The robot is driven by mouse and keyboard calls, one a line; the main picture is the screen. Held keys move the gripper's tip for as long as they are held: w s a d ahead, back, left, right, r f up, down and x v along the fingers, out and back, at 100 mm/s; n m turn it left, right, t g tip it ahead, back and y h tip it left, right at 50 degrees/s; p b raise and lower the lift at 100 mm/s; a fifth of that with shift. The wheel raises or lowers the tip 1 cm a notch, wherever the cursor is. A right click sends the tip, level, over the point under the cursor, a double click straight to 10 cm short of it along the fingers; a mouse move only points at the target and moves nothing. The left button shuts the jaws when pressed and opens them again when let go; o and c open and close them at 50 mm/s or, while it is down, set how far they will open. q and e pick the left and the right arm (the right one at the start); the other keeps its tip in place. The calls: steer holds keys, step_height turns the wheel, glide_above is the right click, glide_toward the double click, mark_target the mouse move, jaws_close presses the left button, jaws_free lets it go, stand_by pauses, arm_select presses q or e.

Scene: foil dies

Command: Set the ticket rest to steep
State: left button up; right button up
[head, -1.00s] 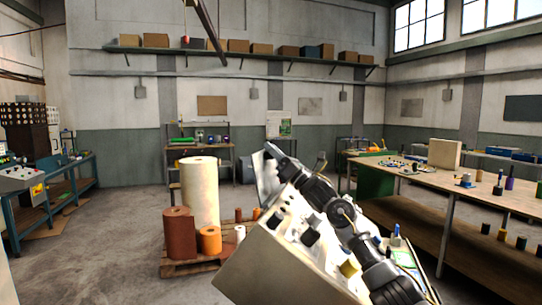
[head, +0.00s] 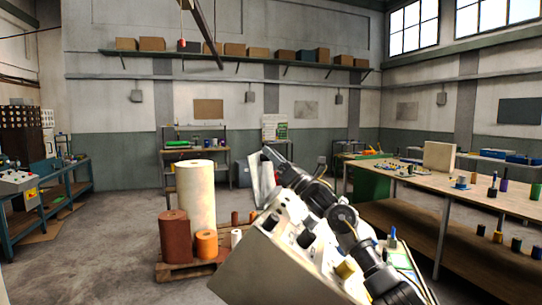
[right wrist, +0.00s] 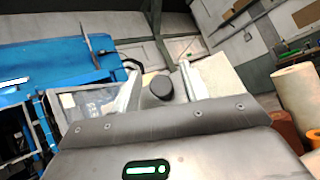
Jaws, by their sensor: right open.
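A thin grey metal plate (head: 262,182), which looks like the ticket rest, stands steeply at the far end of a pale console (head: 265,262). My right gripper (head: 272,154) is beside the plate's upper edge in the head view; I cannot tell whether they touch. In the right wrist view the fingers of my right gripper (right wrist: 158,74) are apart, with a dark round knob (right wrist: 158,90) showing between them. A cream panel (right wrist: 215,75) lies behind the right finger. My arm hides part of the console top. My left gripper is not in view.
Dark knobs and a yellow block (head: 346,269) stand on the console. A pallet (head: 183,270) with a tall cream roll (head: 196,198) and brown and orange rolls is left of it. A long workbench (head: 490,192) is at the right. Open floor lies at the left.

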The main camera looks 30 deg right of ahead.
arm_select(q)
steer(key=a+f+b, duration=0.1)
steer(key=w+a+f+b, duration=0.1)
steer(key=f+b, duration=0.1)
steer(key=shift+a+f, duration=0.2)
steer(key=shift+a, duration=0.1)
arm_select(e)
steer(key=v, duration=0.9)
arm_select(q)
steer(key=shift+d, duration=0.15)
arm_select(e)
steer(key=shift+s+d+f, duration=0.1)
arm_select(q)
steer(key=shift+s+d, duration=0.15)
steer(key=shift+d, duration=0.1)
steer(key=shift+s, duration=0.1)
